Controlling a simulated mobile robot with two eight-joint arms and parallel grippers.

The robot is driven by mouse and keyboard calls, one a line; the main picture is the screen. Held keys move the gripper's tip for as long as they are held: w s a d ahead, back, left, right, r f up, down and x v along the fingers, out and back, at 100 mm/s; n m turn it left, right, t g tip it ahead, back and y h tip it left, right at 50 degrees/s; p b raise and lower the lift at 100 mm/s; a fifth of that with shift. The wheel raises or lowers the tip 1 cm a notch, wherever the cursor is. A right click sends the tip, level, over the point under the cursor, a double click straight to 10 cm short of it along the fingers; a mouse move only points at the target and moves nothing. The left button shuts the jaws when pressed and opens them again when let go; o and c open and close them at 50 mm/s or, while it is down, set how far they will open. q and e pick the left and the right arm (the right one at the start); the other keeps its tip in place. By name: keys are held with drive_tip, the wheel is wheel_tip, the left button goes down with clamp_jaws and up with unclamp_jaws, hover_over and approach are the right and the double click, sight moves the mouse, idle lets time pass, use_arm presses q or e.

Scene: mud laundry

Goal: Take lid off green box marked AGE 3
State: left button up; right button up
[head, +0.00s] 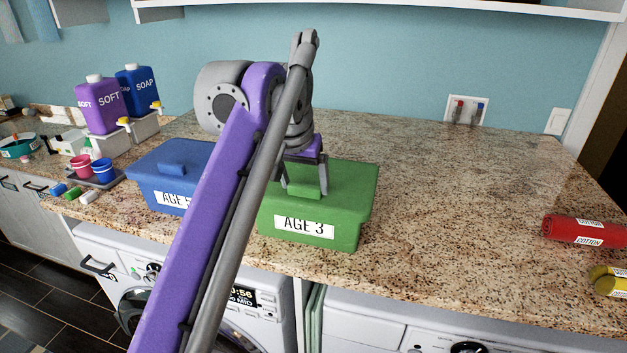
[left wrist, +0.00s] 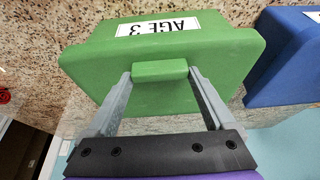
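The green box (head: 345,215) marked AGE 3 stands on the counter with its green lid (head: 350,178) on. It also shows in the left wrist view with its lid (left wrist: 225,52). The lid's block handle (left wrist: 160,70) is in the middle of the top. My left gripper (head: 304,190) points down at the lid, with one finger at each end of the handle. The fingertips (left wrist: 160,74) lie very close to the handle; whether they press on it I cannot tell. My purple arm hides the box's left side in the head view. My right gripper is not in view.
A blue lidded box (head: 165,165) stands just left of the green one. Soap bottles (head: 100,105) and small cups (head: 102,170) are farther left. Red (head: 580,230) and yellow (head: 610,280) rolls lie at the right. The counter (head: 450,190) right of the green box is clear.

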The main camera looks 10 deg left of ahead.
use_arm(q)
drive_tip(key=c, duration=0.8)
drive_tip(key=shift+o, duration=0.2)
drive_tip(key=shift+r, duration=0.1)
wheel_tip(320, 180, up, 10)
drive_tip(key=p, duration=0.3)
drive_tip(key=shift+p, duration=0.4)
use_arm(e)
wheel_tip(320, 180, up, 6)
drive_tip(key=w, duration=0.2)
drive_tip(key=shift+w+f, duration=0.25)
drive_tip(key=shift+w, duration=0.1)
